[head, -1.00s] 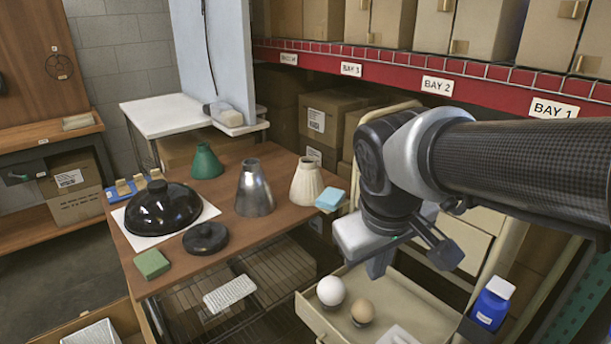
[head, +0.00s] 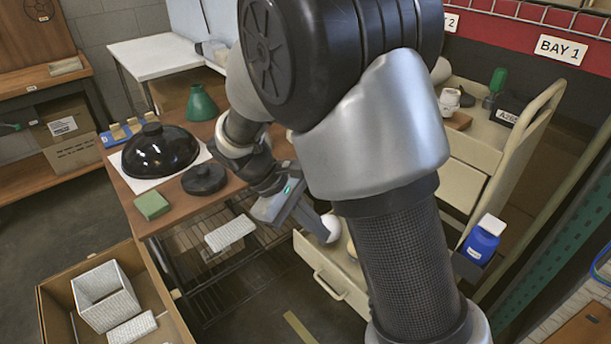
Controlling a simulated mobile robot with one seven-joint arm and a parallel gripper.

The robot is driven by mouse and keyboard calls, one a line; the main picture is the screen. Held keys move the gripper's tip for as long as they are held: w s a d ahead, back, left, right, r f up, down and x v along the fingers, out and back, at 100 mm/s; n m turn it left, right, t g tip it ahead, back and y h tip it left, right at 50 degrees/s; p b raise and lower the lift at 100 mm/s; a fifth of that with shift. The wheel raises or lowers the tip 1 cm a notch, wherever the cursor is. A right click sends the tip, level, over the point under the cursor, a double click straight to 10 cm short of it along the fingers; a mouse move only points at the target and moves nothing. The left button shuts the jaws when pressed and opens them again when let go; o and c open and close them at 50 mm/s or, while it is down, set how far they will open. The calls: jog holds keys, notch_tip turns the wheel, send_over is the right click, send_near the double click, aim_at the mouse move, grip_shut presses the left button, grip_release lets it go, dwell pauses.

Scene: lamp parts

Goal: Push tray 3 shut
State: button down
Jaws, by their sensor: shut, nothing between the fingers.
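A cream drawer (head: 345,293) is pulled out of the cream cart at the lower middle, with a handle (head: 327,286) on its front face. I see no number on it, so I cannot confirm that it is tray 3. A white ball-shaped part (head: 331,229) is in the drawer; my arm hides much of the inside and the right side. My gripper (head: 314,222) is shut and empty, pointing down and right by the drawer's far left corner. I cannot tell whether it touches the drawer or the white part.
A brown table (head: 170,212) with a black dome (head: 160,150) stands on the left. An open cardboard box (head: 50,300) is at the lower left. Bare floor lies before the drawer.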

jog(key=w+a+f+n+t+h, duration=0.1)
jog(key=a+f+n+h, duration=0.2)
jog(key=f, duration=0.4)
jog(key=w+a+f+n+t+h, duration=0.1)
jog(key=a+f+n+t+h, duration=0.15)
jog(key=f, duration=0.45)
jog(key=n+t+h, duration=0.2)
jog(key=n+t, duration=0.6)
jog(key=n, duration=0.2)
send_near(331, 266)
jog(key=x, duration=0.6)
jog(key=shift+w+d+r+b, duration=0.1)
jog(key=shift+w+d+b, duration=0.05)
jog(key=shift+b, duration=0.15)
